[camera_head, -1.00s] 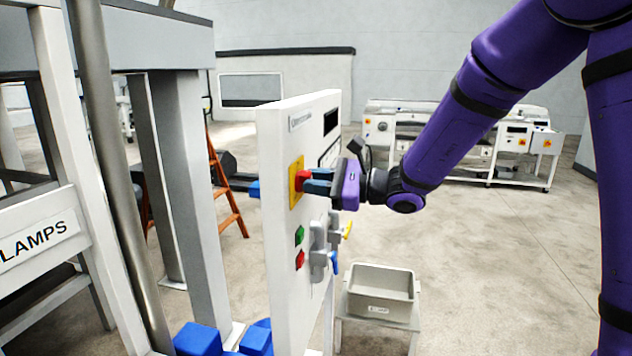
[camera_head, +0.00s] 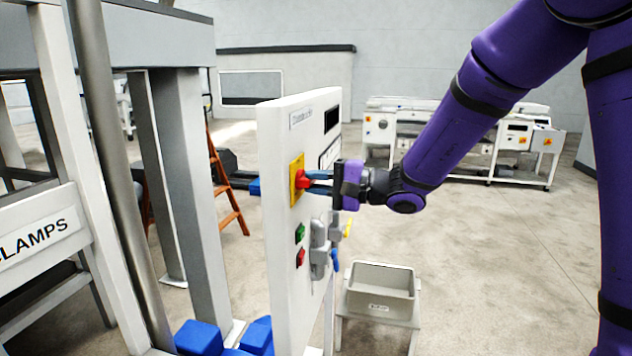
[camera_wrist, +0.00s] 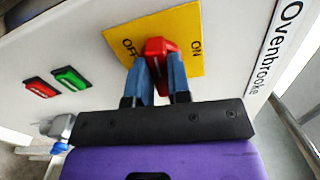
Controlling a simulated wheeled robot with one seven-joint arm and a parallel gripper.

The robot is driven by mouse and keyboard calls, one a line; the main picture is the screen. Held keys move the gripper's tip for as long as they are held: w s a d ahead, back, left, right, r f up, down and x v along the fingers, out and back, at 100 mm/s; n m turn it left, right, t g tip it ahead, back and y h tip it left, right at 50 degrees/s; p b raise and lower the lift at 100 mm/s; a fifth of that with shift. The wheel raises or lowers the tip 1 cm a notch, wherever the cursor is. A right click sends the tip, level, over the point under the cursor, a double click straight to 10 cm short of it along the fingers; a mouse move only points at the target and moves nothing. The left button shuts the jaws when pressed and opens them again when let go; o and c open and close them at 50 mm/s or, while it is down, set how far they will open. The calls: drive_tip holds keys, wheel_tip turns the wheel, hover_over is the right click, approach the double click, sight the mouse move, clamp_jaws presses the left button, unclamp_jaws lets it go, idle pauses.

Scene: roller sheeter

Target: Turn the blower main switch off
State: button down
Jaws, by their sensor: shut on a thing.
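The switch is a red rotary knob (camera_head: 302,179) on a yellow plate (camera_head: 293,190) on the white panel's face. In the wrist view, the red knob (camera_wrist: 158,47) sits between the printed words OFF on the left and ON on the right of the yellow plate (camera_wrist: 183,20). My gripper (camera_head: 314,182) reaches the knob from the right. In the wrist view, the blue fingers of my gripper (camera_wrist: 160,70) are shut on the knob, one on each side. The fingers hide part of the knob, and I cannot tell its exact pointing direction.
A green button (camera_head: 299,233) and a red button (camera_head: 300,257) sit below the plate. Grey fittings (camera_head: 319,246) with yellow and blue handles stick out lower on the panel. A grey bin (camera_head: 381,289) stands on a small stand at the lower right. The floor to the right is open.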

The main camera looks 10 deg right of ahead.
drive_tip(key=shift+f+n, duration=0.1)
drive_tip(key=shift+n, duration=0.5)
drive_tip(key=c, duration=1.1)
unclamp_jaws()
drive_tip(key=shift+o, duration=0.2)
drive_tip(key=shift+d, duration=0.1)
drive_tip(key=v, duration=1)
drive_tip(key=shift+s+d, duration=0.2)
drive_tip(key=shift+d, duration=0.1)
